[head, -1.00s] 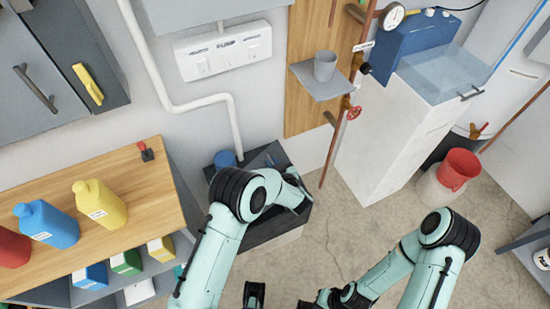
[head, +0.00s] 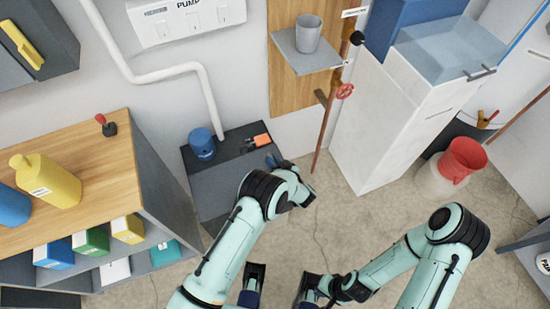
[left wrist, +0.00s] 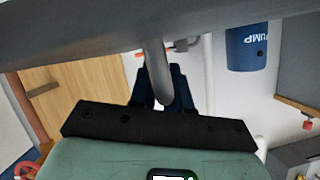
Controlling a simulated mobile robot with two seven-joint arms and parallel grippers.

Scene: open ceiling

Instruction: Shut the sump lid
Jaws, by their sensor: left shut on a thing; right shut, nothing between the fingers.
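The sump is the dark box on the floor against the wall. Its grey lid (head: 222,187) shows as a broad panel in front of the blue pump; I cannot tell whether it lies fully flush. My left gripper (head: 273,161) is at the lid's right side, partly hidden by my own arm. In the left wrist view its dark fingers (left wrist: 165,90) are shut on the lid's grey bar handle (left wrist: 156,72), under the grey lid panel (left wrist: 90,32). My right gripper (head: 312,287) is low in the head view, away from the sump, shut and empty.
The blue pump (head: 202,143) and an orange item (head: 262,140) sit on the sump's rear deck. A wooden-topped shelf (head: 80,190) stands left. A white cabinet (head: 385,125) and red bucket (head: 462,158) are right. A cup shelf (head: 305,52) hangs above. Floor in front is clear.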

